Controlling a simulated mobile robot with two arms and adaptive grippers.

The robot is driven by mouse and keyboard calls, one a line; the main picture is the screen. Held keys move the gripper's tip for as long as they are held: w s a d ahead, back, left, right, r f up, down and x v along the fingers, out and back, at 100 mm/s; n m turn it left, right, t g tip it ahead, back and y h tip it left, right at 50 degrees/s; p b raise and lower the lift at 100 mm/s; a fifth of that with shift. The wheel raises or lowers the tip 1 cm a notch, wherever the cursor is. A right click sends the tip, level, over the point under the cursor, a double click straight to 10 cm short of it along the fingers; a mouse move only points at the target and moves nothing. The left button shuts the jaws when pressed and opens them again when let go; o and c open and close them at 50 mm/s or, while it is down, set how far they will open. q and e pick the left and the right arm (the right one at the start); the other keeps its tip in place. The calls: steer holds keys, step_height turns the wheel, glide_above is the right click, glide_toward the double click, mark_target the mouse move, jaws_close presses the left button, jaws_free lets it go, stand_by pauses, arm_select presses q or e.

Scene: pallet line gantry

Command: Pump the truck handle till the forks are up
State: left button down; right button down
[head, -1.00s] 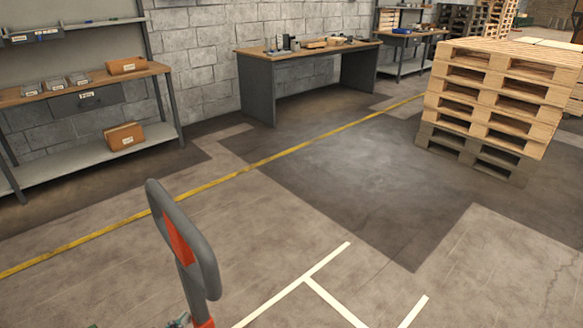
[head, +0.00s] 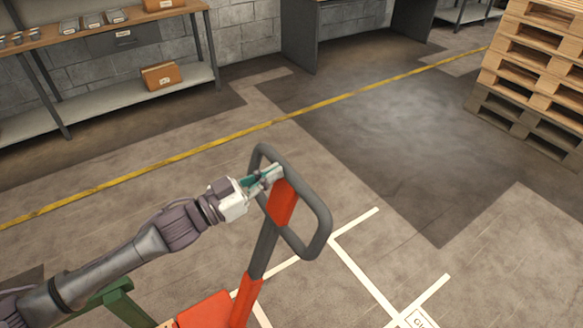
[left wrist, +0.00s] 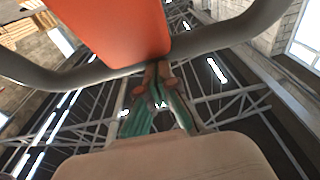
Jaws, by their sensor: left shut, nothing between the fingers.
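The truck handle (head: 318,215) is a dark grey loop with a red-orange panel (head: 283,203) inside it, on a grey and red shaft (head: 262,250). It stands tilted in the lower middle of the head view. The red truck body (head: 208,310) shows at the bottom edge; the forks are out of sight. My left gripper (head: 274,174) is shut and empty at the upper left part of the loop, close to the panel's top. In the left wrist view, the closed fingertips (left wrist: 160,72) lie by the grey bar (left wrist: 225,38) and red panel (left wrist: 118,25); contact is unclear. My right gripper is not in view.
A green frame piece (head: 122,302) shows beneath my left arm. A shelf bench (head: 150,89) with boxes stands by the wall. A pallet stack (head: 530,75) is at the far right. White lines (head: 355,265) mark the floor; the floor beyond the handle is clear.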

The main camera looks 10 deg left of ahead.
mark_target(292, 176)
arm_select(q)
steer(key=shift+r+x, duration=0.25)
steer(key=shift+x, duration=0.8)
steer(key=f, duration=0.1)
steer(key=w+d, duration=0.1)
steer(key=f, duration=0.1)
steer(key=shift+w+d+f, duration=0.25)
steer(key=shift+d+f, duration=0.1)
steer(key=shift+d, duration=0.05)
steer(key=shift+w+d+f, duration=0.15)
steer(key=shift+d+f, duration=0.05)
steer(key=shift+f, duration=0.35)
steer(key=w+d+f+b, duration=0.3)
steer(key=w+d+f, duration=0.1)
steer(key=w+d, duration=0.2)
steer(key=shift+w+f, duration=0.2)
steer(key=shift+w, duration=0.05)
